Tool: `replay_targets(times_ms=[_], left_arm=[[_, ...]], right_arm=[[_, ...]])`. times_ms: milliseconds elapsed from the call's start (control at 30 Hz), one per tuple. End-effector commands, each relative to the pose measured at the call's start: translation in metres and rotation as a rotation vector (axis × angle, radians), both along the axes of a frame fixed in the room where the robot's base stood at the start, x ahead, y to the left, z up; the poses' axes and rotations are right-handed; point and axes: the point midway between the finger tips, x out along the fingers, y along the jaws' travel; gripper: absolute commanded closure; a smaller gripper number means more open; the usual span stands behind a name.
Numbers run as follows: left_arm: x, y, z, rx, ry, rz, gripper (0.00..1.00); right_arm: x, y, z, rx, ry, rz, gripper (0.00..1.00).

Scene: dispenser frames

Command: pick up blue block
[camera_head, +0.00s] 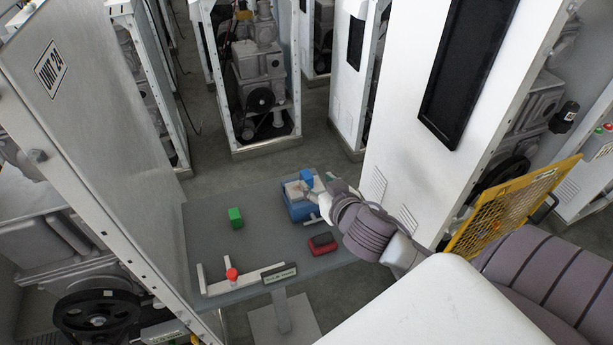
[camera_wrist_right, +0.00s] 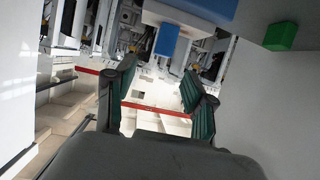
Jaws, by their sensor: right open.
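The blue block (camera_head: 307,175) sits at the top of the blue and grey device (camera_head: 299,211) near the table's far right edge. In the right wrist view, the blue block (camera_wrist_right: 166,41) is ahead of the fingers, near the top, below the pale part of the device. My right gripper (camera_head: 323,189) comes in from the right, beside the device and close to the block; its fingertips are small and partly unclear in the head view. In the wrist view the right gripper (camera_wrist_right: 158,75) is open, with nothing between its fingers. My left gripper is not in view.
A green block (camera_head: 236,217) stands on the grey table (camera_head: 200,237). White cabinets stand close on the left and right. The table's middle has some clear space.

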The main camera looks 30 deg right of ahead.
Motion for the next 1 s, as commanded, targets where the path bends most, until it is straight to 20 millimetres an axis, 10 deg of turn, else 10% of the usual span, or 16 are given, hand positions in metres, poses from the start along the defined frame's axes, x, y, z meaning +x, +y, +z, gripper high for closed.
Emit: replay_targets(times_ms=[1000], left_arm=[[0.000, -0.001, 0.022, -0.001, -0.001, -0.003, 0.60]], right_arm=[[0.066, -0.010, -0.040, 0.001, 0.003, -0.001, 0.53]])
